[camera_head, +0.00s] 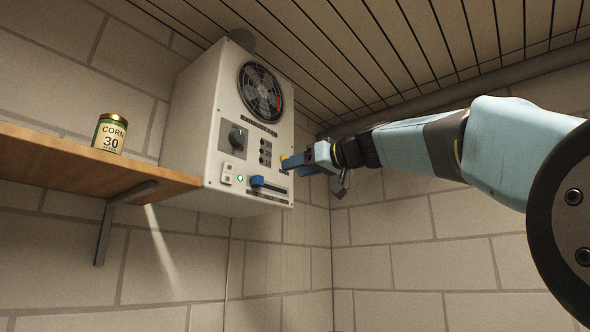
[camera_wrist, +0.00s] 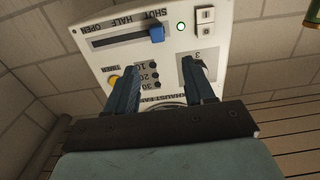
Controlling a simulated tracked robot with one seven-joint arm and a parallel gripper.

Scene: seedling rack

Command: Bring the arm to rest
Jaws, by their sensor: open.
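Whether a finger touches the panel I cannot tell. A yellow button (camera_wrist: 113,80) marked TIMER shows beside the left finger. A blue slider (camera_head: 257,181) sits at one end of its slot, by the word SHUT in the wrist view. A green light (camera_head: 239,178) is lit.
The unit also bears a fan (camera_head: 261,92), a dark knob (camera_head: 237,138) and white buttons (camera_head: 227,174). A wooden shelf (camera_head: 80,160) with a corn can (camera_head: 110,133) is at the left. A slatted ceiling (camera_head: 400,40) is overhead. Open space lies below my arm.

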